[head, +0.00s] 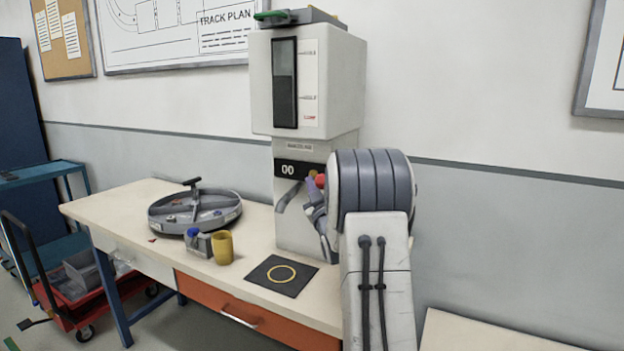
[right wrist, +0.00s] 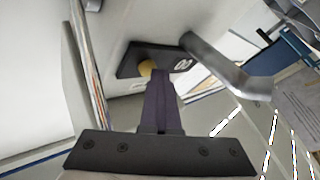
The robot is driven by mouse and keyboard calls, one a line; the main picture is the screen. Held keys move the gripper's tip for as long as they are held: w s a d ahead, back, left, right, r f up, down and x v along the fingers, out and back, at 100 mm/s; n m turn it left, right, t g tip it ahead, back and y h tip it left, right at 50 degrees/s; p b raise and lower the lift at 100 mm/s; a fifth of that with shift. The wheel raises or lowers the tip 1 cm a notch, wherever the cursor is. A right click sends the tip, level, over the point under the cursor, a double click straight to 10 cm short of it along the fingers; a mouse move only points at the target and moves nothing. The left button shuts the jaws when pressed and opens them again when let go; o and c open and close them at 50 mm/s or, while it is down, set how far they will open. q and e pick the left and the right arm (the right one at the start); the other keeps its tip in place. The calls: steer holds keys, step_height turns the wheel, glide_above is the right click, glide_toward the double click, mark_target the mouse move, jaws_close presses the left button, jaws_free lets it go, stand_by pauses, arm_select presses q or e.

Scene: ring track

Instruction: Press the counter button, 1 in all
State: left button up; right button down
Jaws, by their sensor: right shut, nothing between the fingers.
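The white dispenser machine (head: 305,90) stands at the back of the bench. Its black counter panel (head: 288,169) reads 00; in the right wrist view the panel (right wrist: 182,64) is tilted. A round yellow button (right wrist: 145,68) shows on that panel, partly hidden by my fingers. In the head view a small red-orange round part (head: 320,181) shows at the panel's right end, beside my fingers. My right gripper (head: 312,188) is shut and empty, close in front of the panel; its fingers (right wrist: 160,82) point at the button. I cannot tell whether they touch it. My left gripper is not in view.
A grey metal spout (head: 290,198) juts out below the panel, close to my fingers. A black mat (head: 270,281) with a yellow ring lies below.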

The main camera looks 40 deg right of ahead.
steer(key=shift+s+a+r+h, duration=0.15)
steer(key=shift+s+a+r, duration=0.1)
steer(key=shift+r, duration=0.3)
steer(key=shift+s+a+r+h, duration=0.15)
steer(key=shift+s+r, duration=0.1)
steer(key=shift+r, duration=0.25)
steer(key=shift+a+f, duration=0.1)
steer(key=shift+a, duration=0.05)
steer(key=a+b, duration=0.1)
steer(key=s+a+b, duration=0.1)
steer(key=a, duration=0.2)
steer(key=shift+s+a+f+b, duration=0.25)
steer(key=shift+s+b, duration=0.15)
